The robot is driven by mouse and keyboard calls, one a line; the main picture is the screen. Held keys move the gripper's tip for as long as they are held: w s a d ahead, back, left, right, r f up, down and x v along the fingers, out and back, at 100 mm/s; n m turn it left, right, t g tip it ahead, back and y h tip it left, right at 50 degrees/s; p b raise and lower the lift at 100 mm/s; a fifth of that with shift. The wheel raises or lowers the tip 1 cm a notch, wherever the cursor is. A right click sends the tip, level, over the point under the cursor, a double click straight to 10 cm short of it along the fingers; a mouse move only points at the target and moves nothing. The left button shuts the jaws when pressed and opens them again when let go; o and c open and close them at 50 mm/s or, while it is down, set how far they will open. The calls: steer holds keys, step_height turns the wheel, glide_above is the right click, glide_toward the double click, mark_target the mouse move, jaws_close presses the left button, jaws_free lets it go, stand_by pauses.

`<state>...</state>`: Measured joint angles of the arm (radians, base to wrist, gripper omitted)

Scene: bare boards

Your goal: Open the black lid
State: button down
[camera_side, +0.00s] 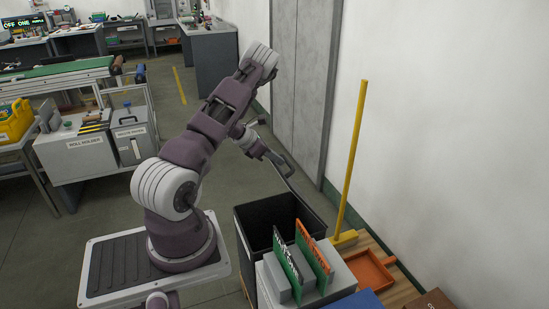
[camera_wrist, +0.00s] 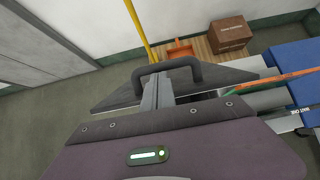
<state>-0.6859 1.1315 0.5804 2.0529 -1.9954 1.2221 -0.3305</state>
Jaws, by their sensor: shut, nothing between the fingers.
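The black lid (camera_wrist: 215,76) shows in the wrist view as a dark flat panel with a black bar handle (camera_wrist: 168,70). In the side view the lid (camera_side: 296,187) is raised and tilted at the far side of the black bin (camera_side: 262,238), and the bin's dark inside shows. My gripper (camera_wrist: 153,92) is shut and empty, with its fingers at the lid close to the handle. In the side view my gripper (camera_side: 277,160) is at the lid's upper end. Whether the fingers touch the lid or handle I cannot tell.
A grey holder with green (camera_side: 288,262) and orange (camera_side: 316,258) upright pieces stands in front of the bin. A yellow pole (camera_side: 354,155), an orange dustpan (camera_side: 369,272) and a brown box (camera_wrist: 230,34) are near the wall. Open floor lies behind the bin.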

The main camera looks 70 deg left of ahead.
steer(key=shift+w+r+g, duration=0.25)
steer(key=shift+w+r, duration=0.1)
steer(key=shift+w, duration=0.3)
steer(key=shift+w+r+g, duration=0.25)
steer(key=shift+w+r, duration=0.1)
steer(key=shift+w, duration=0.25)
steer(key=w+r, duration=0.2)
steer(key=w, duration=1.3)
steer(key=shift+r, duration=0.3)
